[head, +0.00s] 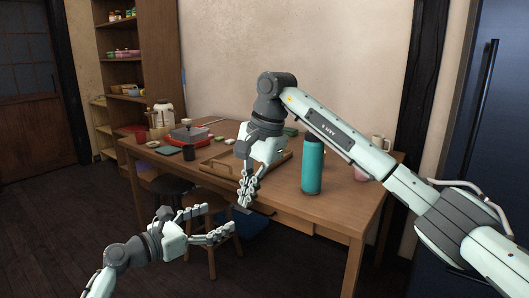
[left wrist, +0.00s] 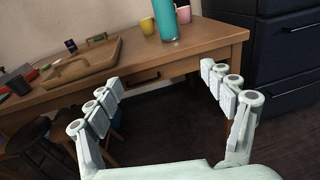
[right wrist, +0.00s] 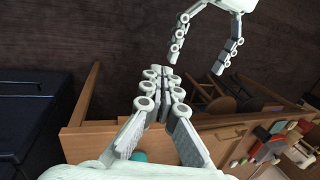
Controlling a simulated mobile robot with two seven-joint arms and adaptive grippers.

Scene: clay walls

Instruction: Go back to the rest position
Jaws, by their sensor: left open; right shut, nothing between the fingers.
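My left gripper (head: 214,222) is open and empty in the head view, low in front of the table. Its spread fingers (left wrist: 165,95) show in the left wrist view with nothing between them. My right gripper (head: 244,204) is shut and empty, pointing down near the table's front edge. In the right wrist view its fingers (right wrist: 158,76) are together, and my open left gripper (right wrist: 205,40) shows beyond them. The right arm reaches in from the right, over the table's right part.
The wooden table (head: 335,208) bears a teal bottle (head: 312,165), a wooden tray (head: 222,171), a mug (head: 379,142), a dark cup (head: 188,152) and a red box (head: 190,140). Stools (head: 200,235) stand by its front. A shelf (head: 112,40) stands behind left; a dark blue cabinet (head: 495,90) stands right.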

